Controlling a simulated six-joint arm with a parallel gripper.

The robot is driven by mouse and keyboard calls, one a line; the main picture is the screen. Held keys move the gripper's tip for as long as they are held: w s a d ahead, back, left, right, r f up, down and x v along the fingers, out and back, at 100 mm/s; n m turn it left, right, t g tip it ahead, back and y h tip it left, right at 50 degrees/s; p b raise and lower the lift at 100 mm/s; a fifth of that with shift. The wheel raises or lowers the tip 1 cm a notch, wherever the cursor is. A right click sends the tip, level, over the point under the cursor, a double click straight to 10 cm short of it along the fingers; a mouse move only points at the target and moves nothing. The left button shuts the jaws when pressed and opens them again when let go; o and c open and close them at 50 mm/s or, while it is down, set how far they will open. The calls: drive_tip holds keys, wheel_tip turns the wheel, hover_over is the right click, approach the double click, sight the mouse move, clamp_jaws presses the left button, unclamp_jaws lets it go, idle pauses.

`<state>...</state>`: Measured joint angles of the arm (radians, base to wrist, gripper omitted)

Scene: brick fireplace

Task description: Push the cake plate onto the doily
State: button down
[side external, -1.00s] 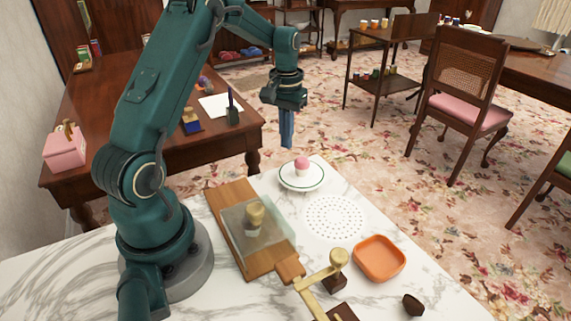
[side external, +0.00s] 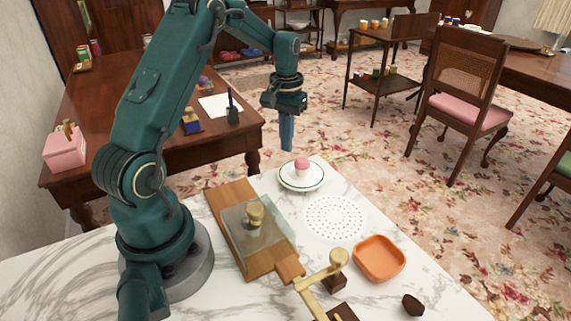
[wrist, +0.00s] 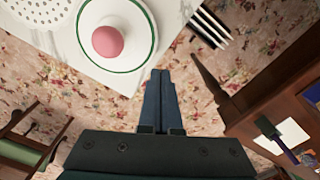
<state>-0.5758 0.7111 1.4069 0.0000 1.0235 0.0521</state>
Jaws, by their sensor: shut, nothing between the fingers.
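The cake plate (side external: 293,184) is white with a green ring and carries a small cake with a pink top (side external: 302,164). It stands near the far edge of the marble table. The white perforated doily (side external: 335,218) lies flat, nearer the camera and to the right, apart from the plate. My gripper (side external: 286,148) is shut and empty, pointing down above and just beyond the plate, not touching it. In the wrist view the shut fingers (wrist: 159,76) lie just off the rim of the plate (wrist: 138,65), over the floor; the doily (wrist: 38,10) shows at upper left.
A wooden board with a glass cover (side external: 262,225) lies left of the doily. An orange dish (side external: 379,259), a brass-handled device (side external: 325,283) and a small dark object (side external: 413,304) stand nearer the camera. The marble between plate and doily is clear.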

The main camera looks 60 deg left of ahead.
sight(314, 188)
drive_tip(key=shift+f, duration=1)
drive_tip(key=shift+f, duration=0.55)
drive_tip(key=shift+d, duration=2.1)
drive_tip(key=shift+s+d+f, duration=0.1)
drive_tip(key=shift+s+d, duration=0.1)
drive_tip(key=shift+d, duration=1.1)
drive_tip(key=shift+w+d, duration=0.1)
drive_tip(key=shift+d, duration=2.9)
drive_tip(key=shift+a, duration=0.2)
